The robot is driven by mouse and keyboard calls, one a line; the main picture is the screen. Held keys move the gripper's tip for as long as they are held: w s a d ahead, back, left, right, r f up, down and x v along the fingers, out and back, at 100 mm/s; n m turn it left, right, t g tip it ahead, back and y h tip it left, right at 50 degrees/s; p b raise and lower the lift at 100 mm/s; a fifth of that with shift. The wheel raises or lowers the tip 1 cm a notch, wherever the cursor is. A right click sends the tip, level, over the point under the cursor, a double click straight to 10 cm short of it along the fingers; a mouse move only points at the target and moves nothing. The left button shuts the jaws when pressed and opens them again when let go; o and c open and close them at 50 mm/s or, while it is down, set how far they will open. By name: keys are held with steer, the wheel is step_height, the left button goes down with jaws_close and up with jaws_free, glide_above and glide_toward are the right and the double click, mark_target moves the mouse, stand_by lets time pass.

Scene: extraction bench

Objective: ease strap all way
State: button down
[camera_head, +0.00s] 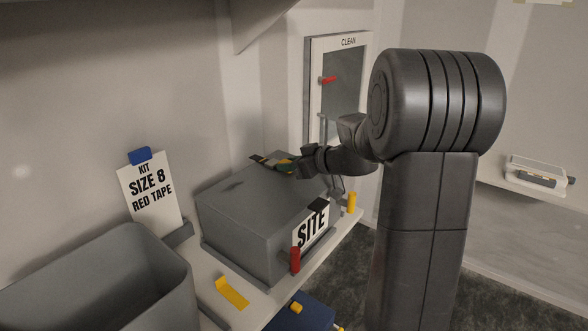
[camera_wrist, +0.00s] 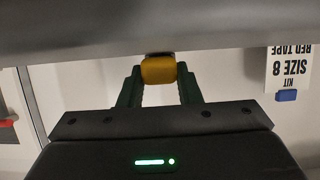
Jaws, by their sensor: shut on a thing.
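In the wrist view, my gripper's green fingers (camera_wrist: 158,72) are shut on a yellow tab (camera_wrist: 158,69), close to a broad grey surface. I cannot tell whether this tab is part of the strap; the rest of it is hidden. A red tab (camera_head: 295,260) and a yellow tab (camera_head: 351,202) stand at the box's front side.
An open grey bin (camera_head: 95,275) stands at the left front. A sign reading KIT SIZE 8 RED TAPE (camera_head: 151,192) leans behind. A yellow strip (camera_head: 232,292) lies near the bench edge, with a blue case (camera_head: 300,315) below. A CLEAN cabinet (camera_head: 313,75) is at the back.

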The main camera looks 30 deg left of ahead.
steer(key=c, duration=1)
jaws_free()
steer(key=shift+c, duration=0.2)
steer(key=b+v, duration=0.3)
steer(key=v, duration=1)
steer(key=shift+d, duration=0.4)
steer(key=shift+r, duration=0.15)
steer(key=p+x, duration=0.3)
steer(key=x, duration=1.1)
steer(key=shift+s, duration=0.1)
steer(key=shift+d, duration=0.15)
